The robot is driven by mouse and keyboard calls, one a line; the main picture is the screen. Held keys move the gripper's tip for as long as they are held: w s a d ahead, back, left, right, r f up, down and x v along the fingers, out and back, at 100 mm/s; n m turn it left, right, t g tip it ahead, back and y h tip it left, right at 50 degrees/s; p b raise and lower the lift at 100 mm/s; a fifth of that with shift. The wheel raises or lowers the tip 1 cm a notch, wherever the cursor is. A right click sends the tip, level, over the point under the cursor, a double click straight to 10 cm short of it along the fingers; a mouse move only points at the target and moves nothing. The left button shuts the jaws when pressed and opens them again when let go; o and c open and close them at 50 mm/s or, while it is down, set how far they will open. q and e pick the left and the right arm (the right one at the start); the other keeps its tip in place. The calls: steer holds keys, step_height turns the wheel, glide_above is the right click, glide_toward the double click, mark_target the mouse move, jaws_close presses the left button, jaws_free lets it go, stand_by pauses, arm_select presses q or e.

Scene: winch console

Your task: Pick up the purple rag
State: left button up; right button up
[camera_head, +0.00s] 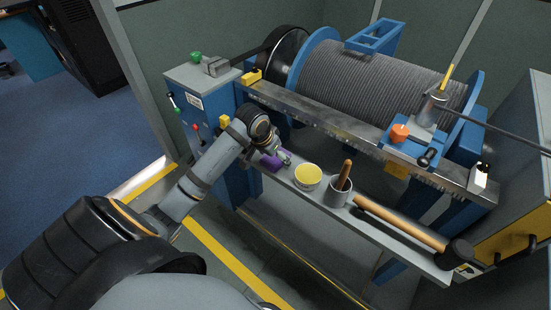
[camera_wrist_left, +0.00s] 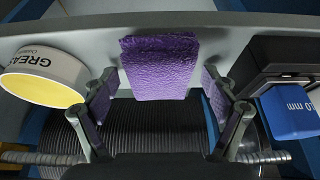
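The purple rag (camera_head: 269,162) lies on the narrow grey shelf (camera_head: 385,238) below the winch drum, partly hidden by my left gripper in the head view. In the left wrist view the rag (camera_wrist_left: 160,66) is a textured purple block in the middle. My left gripper (camera_head: 283,157) is at the rag, and its two fingers (camera_wrist_left: 168,84) stand open, one on each side of it. Narrow gaps seem to show between the fingertips and the rag. Purple also shows on the inner finger faces; I cannot tell if it is reflection. My right gripper is not in view.
A white grease tub (camera_head: 308,178) with yellow content stands close beside the rag. Beyond it are a grey cup (camera_head: 338,194) with a brown handle in it and a long-handled mallet (camera_head: 405,224). A blue 10 mm block (camera_wrist_left: 290,112) is on the rag's other side.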

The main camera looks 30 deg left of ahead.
arm_select(q)
steer(key=c, duration=0.9)
